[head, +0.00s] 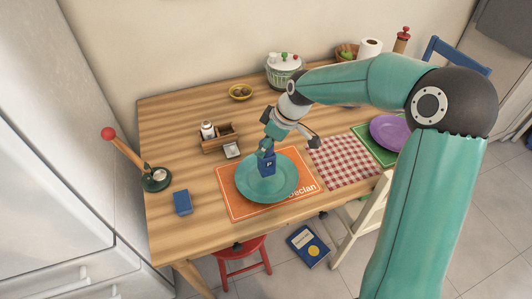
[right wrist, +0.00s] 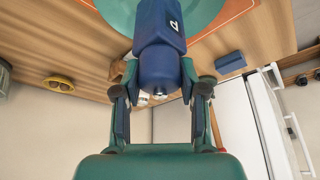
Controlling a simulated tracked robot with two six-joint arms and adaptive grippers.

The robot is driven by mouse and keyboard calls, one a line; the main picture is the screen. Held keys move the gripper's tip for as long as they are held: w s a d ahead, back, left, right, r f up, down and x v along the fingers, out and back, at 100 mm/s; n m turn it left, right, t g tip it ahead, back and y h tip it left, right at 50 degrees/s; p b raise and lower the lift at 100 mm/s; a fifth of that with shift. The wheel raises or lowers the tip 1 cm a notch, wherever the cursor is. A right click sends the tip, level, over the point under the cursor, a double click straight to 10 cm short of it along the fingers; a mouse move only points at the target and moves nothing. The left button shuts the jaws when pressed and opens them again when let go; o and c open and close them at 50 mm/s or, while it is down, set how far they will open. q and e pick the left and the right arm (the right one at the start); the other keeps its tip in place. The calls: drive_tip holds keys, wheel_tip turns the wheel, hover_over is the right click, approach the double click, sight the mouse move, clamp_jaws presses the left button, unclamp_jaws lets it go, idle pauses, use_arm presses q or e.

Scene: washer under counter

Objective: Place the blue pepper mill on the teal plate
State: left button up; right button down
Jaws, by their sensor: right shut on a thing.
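The blue pepper mill (head: 267,164), marked with a white P, stands roughly upright over the middle of the teal plate (head: 252,190). I cannot tell whether its base touches the plate. My right gripper (head: 267,147) is shut on the mill from above. In the right wrist view the mill (right wrist: 160,62) sits between the two fingers of my right gripper (right wrist: 160,88), with part of the teal plate (right wrist: 205,12) beyond it. My left gripper is not in view.
The plate lies on an orange placemat (head: 226,198). A checked cloth (head: 345,160) and purple plate (head: 388,132) lie right.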

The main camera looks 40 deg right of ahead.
wheel_tip(320, 180, down, 4)
drive_tip(key=shift+r, duration=0.1)
drive_tip(key=c, duration=0.7)
unclamp_jaws()
drive_tip(key=shift+o, duration=0.2)
drive_tip(key=shift+r, duration=0.1)
drive_tip(key=v, duration=1.2)
drive_tip(key=shift+b, duration=0.35)
